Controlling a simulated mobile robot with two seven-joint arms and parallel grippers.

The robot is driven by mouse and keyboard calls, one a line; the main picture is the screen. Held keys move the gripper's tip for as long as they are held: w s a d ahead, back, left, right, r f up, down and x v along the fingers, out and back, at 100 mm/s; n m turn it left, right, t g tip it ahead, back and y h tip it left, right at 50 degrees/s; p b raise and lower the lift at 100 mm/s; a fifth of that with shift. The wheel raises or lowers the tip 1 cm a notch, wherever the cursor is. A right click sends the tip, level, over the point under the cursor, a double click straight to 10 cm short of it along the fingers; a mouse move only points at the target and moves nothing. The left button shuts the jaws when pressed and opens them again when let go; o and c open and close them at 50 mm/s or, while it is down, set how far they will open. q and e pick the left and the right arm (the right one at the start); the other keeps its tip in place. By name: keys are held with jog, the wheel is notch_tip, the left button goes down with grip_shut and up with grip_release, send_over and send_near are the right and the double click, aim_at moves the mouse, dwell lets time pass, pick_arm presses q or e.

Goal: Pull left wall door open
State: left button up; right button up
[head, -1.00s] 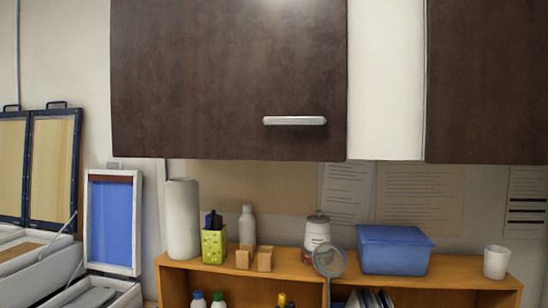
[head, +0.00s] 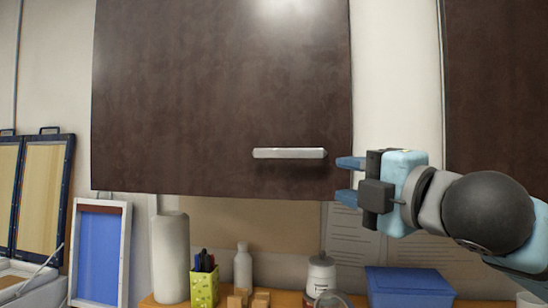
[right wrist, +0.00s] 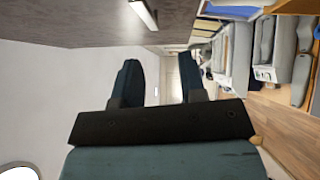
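The left wall door (head: 215,95) is a dark brown cabinet front high on the wall, and it looks closed. Its silver bar handle (head: 289,153) lies horizontally near the lower right corner. My right gripper (head: 348,180) is open and empty, its two blue fingers one above the other and pointing left. It is just right of the handle's right end, slightly lower, near the door's right edge. In the right wrist view, the handle (right wrist: 145,14) shows at the top, apart from the fingers (right wrist: 158,80). My left gripper is in neither view.
A second dark cabinet door (head: 495,80) is at the right. Below, a wooden shelf (head: 160,299) carries a paper roll (head: 171,255), a green pen holder (head: 204,287), a white bottle (head: 243,266) and a blue box (head: 408,288). The space before the left door is clear.

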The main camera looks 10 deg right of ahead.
aim_at(294, 154)
jog(key=shift+n, duration=0.3)
jog(key=p+x, duration=0.1)
jog(key=x, duration=0.3)
jog(key=r+p+x, duration=0.1)
jog(key=x, duration=0.3)
jog(key=r+p+x, duration=0.1)
jog(key=p+x, duration=0.1)
jog(key=x, duration=0.2)
jog(key=shift+s, duration=0.15)
jog(key=shift+w+a, duration=0.3)
jog(key=shift+w, duration=0.3)
jog(key=shift+c, duration=0.7)
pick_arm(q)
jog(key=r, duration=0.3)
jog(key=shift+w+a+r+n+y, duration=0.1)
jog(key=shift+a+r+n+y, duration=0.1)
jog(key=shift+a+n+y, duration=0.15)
pick_arm(e)
grip_shut()
